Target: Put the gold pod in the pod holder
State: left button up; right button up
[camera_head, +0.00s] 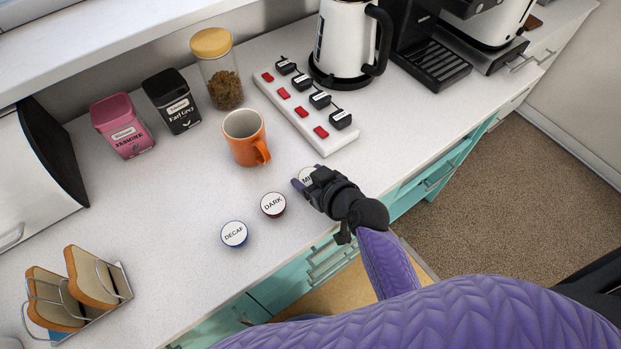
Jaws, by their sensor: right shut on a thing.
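My right gripper (312,181) is over the counter near its front edge. It is shut on a pod (305,174) with a white lid, mostly hidden by the fingers. Only the start of its label, "MI", shows, and I cannot tell its rim colour. A dark-red-rimmed pod labelled DARK (273,204) and a blue-rimmed pod labelled DECAF (234,233) lie to its lower left, apart from the gripper. I cannot make out a pod holder. My left gripper is not in view.
An orange mug (243,139) and a white power strip (313,128) with several plugs stand behind the gripper. A kettle (343,45) and black coffee machine (432,62) are at the back right. Tins, a jar and a toast rack (124,281) are left.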

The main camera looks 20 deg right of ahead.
jog(key=shift+f, duration=0.25)
jog(key=o, duration=1.2)
jog(key=shift+r, duration=0.1)
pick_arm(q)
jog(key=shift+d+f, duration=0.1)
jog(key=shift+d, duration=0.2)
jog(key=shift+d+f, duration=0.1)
